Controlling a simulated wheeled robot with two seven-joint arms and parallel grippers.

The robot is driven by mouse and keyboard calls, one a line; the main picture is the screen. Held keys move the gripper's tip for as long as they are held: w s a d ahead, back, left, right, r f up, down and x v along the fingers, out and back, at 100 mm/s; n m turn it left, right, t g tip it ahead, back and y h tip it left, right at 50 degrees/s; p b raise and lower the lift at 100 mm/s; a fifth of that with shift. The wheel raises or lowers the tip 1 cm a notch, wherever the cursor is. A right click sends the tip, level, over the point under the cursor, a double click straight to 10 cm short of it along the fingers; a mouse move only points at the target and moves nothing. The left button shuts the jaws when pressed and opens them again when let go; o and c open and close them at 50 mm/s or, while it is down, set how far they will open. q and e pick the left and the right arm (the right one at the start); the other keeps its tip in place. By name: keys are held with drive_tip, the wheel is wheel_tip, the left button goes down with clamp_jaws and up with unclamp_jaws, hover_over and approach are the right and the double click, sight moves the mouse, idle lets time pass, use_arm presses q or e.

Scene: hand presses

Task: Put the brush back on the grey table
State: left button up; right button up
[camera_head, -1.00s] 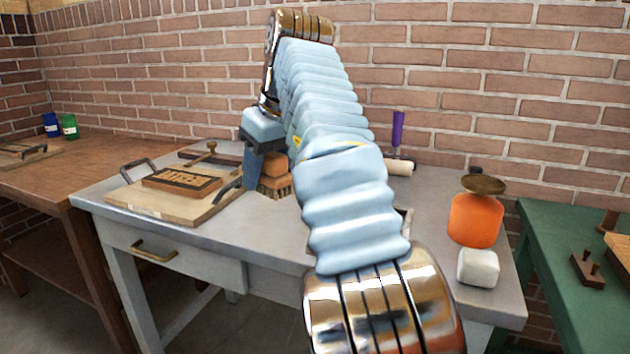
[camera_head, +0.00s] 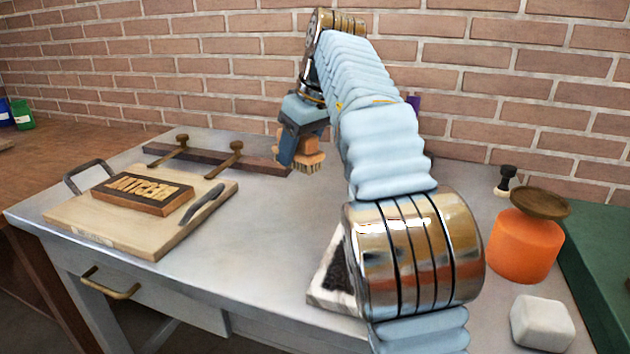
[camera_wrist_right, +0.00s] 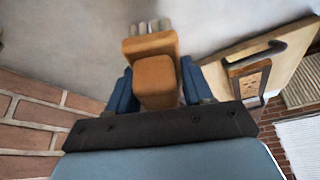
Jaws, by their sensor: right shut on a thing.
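The brush (camera_head: 312,150) has an orange-brown wooden body and pale bristles. My right gripper (camera_head: 298,150) is shut on it, with the bristles pointing down over the back part of the grey table (camera_head: 235,268). I cannot tell whether the bristles touch the tabletop. In the right wrist view the brush body (camera_wrist_right: 153,78) sits between the blue fingers (camera_wrist_right: 157,88), bristles towards the tabletop (camera_wrist_right: 222,25). My left gripper is not in view.
A board (camera_head: 100,222) with two handles and a lettered block (camera_head: 150,190) lies at left. Behind is a dark bar with two knobs (camera_head: 215,155). A dark-filled tray (camera_head: 328,296) is partly hidden by my arm. At right are an orange container (camera_head: 524,248) and white block (camera_head: 542,323).

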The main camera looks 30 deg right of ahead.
hover_over(310, 195)
drive_tip(key=s, duration=0.2)
wheel_tip(310, 195, down, 5)
drive_tip(key=shift+w+a+r, duration=0.1)
drive_tip(key=shift+w+r, duration=0.05)
drive_tip(key=shift+w+d+f+b, duration=0.15)
drive_tip(key=shift+f+b, duration=0.25)
drive_tip(key=shift+f, duration=0.6)
drive_tip(key=shift+s+d+f+b, duration=0.15)
drive_tip(key=shift+f+b, duration=0.25)
drive_tip(key=shift+f, duration=0.55)
drive_tip(key=shift+w, duration=0.1)
drive_tip(key=shift+f, duration=0.2)
drive_tip(key=o, duration=1)
drive_tip(key=shift+r, duration=0.1)
